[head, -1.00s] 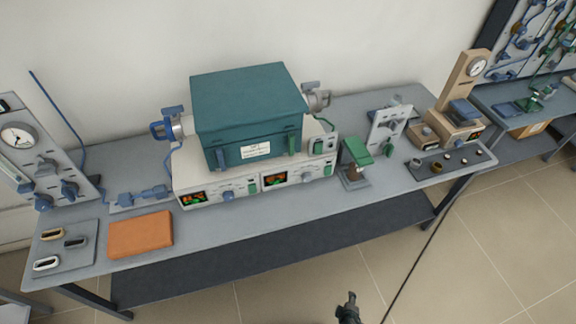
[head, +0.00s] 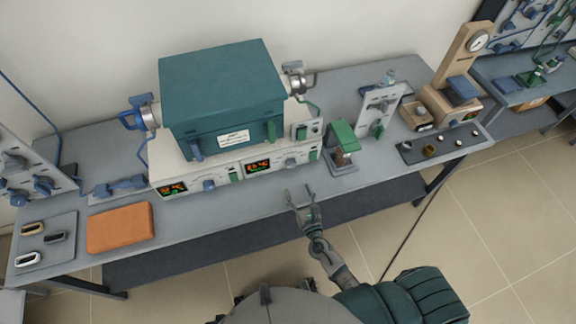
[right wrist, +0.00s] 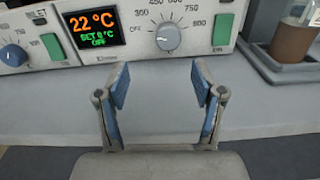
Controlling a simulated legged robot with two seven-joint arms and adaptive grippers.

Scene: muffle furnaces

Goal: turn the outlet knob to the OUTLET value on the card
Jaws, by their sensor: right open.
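A teal furnace box (head: 222,95) sits on a white base with two control fronts. A white card (head: 233,137) is on its front; its writing is too small to read. An upright panel (head: 383,105) with a green handle (head: 377,131) stands right of the furnace.
A green-topped stand (head: 342,136) is right of the furnace. A blue-knobbed panel (head: 20,165) and an orange pad (head: 120,229) are at left. A dark tray (head: 408,158) with small round pieces lies at right.

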